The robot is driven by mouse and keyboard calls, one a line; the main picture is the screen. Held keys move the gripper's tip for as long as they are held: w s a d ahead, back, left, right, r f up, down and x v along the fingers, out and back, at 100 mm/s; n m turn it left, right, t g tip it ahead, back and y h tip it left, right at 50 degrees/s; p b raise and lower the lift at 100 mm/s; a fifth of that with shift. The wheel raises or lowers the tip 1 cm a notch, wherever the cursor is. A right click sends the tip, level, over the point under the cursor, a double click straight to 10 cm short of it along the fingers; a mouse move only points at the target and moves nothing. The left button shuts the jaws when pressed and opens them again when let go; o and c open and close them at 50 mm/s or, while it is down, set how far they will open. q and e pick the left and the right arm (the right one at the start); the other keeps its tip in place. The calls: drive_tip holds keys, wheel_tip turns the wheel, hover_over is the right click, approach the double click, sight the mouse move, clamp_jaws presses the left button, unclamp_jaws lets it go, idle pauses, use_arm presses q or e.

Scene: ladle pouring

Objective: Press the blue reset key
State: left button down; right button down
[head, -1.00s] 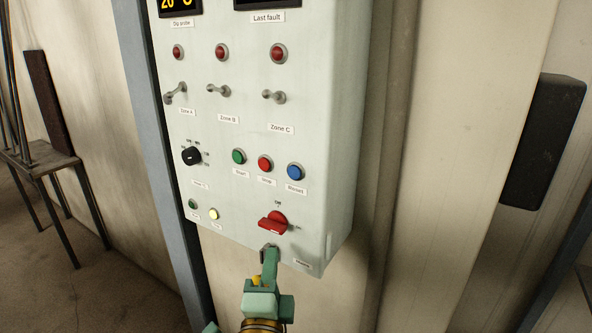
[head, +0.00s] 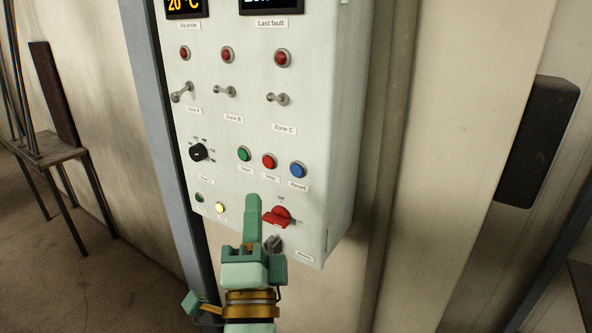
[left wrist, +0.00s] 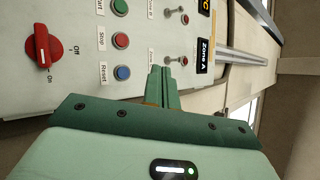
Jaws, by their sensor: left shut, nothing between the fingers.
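The blue Reset key (head: 297,170) is the rightmost of a row of round push buttons on the pale control panel (head: 325,150). It also shows in the left wrist view (left wrist: 123,73), beside its "Reset" label. My left gripper (head: 254,200) is shut and empty, its fingertips pointing up in front of the lower panel, below and left of the blue key. In the left wrist view its fingers (left wrist: 160,72) appear to the right of the blue key, apart from it in the picture. My right gripper is in neither view.
The green Start button (head: 244,153) and red Stop button (head: 269,161) sit left of the blue key. A red rotary switch (head: 277,216) stands out below it. Toggle switches (head: 279,99) and red lamps (head: 283,58) are above. A small stand (head: 45,150) is at far left.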

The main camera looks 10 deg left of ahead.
sight(297, 170)
use_arm(q)
drive_tip(key=shift+w+d, duration=0.5)
drive_tip(key=shift+w, duration=0.85)
drive_tip(key=shift+w+d, duration=0.5)
drive_tip(key=shift+w, duration=0.85)
drive_tip(key=shift+w+d, duration=0.5)
drive_tip(key=shift+w, duration=0.85)
drive_tip(key=shift+w+d+b, duration=0.15)
drive_tip(key=shift+w+b, duration=0.25)
drive_tip(key=shift+b, duration=0.25)
drive_tip(key=shift+w+d+b, duration=0.1)
drive_tip(key=shift+w+b, duration=0.2)
drive_tip(key=shift+s, duration=0.1)
drive_tip(key=shift+s+a, duration=0.3)
drive_tip(key=shift+s, duration=0.35)
